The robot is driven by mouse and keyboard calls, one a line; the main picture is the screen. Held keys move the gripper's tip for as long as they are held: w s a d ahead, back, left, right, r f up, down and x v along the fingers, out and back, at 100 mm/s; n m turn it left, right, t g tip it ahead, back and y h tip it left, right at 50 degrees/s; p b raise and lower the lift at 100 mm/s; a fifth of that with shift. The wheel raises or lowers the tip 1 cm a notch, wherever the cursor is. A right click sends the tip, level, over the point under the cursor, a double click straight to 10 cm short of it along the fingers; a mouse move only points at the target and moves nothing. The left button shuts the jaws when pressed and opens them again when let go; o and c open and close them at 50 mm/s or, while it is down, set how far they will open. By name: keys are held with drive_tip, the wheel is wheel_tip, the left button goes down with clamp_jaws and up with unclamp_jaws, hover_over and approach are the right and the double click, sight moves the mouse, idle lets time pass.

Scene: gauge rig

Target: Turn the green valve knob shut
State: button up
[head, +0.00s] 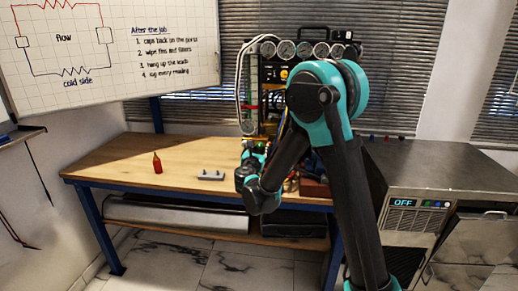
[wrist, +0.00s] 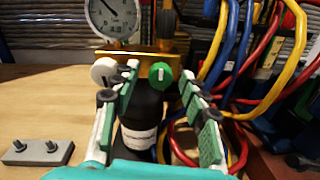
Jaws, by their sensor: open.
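The green valve knob (wrist: 161,76) is in the middle of the wrist view, on the front of a brass block (wrist: 140,58). It is round, with a white mark that looks upright. My gripper (wrist: 160,69) is open, with one finger to the left of the knob and one to the right. Both fingers look clear of it, though the exact depth gap cannot be told. In the head view my arm and wrist reach to the rig, and the knob cannot be made out there.
A white knob (wrist: 103,71) sits left of the green one, below a round gauge (wrist: 115,16). A dark labelled cylinder (wrist: 141,123) stands below. Red, blue and yellow hoses (wrist: 262,62) crowd the right. A grey block (head: 210,175) and red bottle (head: 157,164) are on the wooden bench (head: 115,170).

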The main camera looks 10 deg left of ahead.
drive_tip(key=shift+w, duration=0.1)
drive_tip(key=shift+c, duration=0.3)
clamp_jaws()
drive_tip(key=shift+m, duration=0.4)
drive_tip(key=m, duration=0.3)
drive_tip(key=shift+m, duration=0.4)
drive_tip(key=m, duration=0.4)
drive_tip(key=shift+m, duration=0.3)
drive_tip(key=m, duration=0.8)
drive_tip(key=shift+m, duration=0.3)
